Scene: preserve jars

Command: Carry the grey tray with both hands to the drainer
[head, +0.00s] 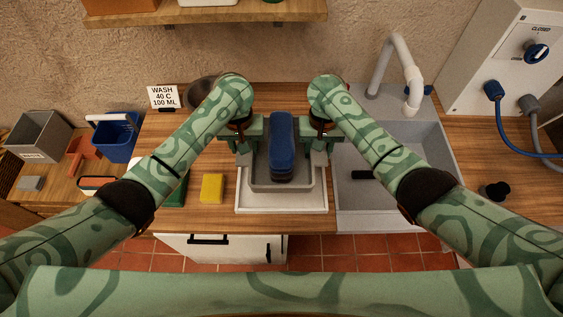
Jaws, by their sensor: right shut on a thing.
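The grey tray (262,184) is in the middle of the head view, lying in or just over a white drainer (283,203) on the wooden counter. I cannot tell if it touches the drainer. A long blue object with a dark lower end (282,145) lies in the tray. My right gripper (320,156) is shut on the tray's right side. My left gripper (244,156) is at the tray's left side; its fingers are too small and partly covered to tell if they are shut.
A grey sink (425,165) with a pale tap (402,62) adjoins the drainer on the right. A yellow sponge (212,188) lies to the left. A blue bucket (116,138) and grey bin (38,136) stand far left. A shelf (205,14) hangs above.

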